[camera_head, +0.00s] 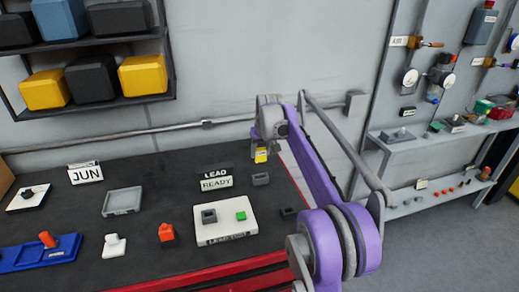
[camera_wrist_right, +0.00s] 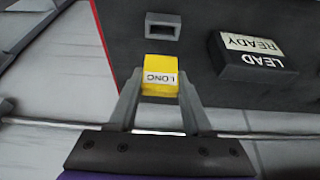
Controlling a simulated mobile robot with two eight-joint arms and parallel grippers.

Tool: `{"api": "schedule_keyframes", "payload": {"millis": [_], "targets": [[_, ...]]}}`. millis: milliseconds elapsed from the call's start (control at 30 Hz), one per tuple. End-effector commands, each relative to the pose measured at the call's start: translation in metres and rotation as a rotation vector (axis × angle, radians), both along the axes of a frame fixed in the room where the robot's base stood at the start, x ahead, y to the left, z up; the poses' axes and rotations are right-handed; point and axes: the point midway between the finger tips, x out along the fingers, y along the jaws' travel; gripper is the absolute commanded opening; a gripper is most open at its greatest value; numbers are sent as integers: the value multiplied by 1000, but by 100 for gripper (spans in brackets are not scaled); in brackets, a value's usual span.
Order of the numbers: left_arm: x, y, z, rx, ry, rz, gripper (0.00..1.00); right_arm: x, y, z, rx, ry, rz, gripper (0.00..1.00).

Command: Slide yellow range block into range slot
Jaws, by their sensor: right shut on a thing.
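The yellow range block (camera_head: 261,155), labelled LONG, is held between the fingertips of my right gripper (camera_head: 262,148) at the back edge of the dark bench. In the right wrist view the yellow block (camera_wrist_right: 160,76) sits between the two grey fingers of the right gripper (camera_wrist_right: 160,92), its label facing the camera. A small grey socket with a dark opening, which looks like the range slot (camera_head: 261,179), is on the bench just in front of the block. The slot also shows in the right wrist view (camera_wrist_right: 163,27), apart from the block. My left gripper is not in view.
The LEAD READY sign (camera_head: 216,179) stands left of the slot. A white panel (camera_head: 225,226) with a grey socket and a green button lies in front, and a small dark block (camera_head: 289,212) is to its right. A wall pipe (camera_head: 160,130) runs behind the bench.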

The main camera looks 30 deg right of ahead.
Motion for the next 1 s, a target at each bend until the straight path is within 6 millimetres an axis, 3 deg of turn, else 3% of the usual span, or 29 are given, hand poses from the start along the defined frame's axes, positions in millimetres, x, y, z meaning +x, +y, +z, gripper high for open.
{"api": "schedule_keyframes", "payload": {"millis": [367,1000], "targets": [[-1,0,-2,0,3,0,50,-1,0,-4,1,1,1,0],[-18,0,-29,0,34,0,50,-1,0,-56,1,1,1,0]]}}
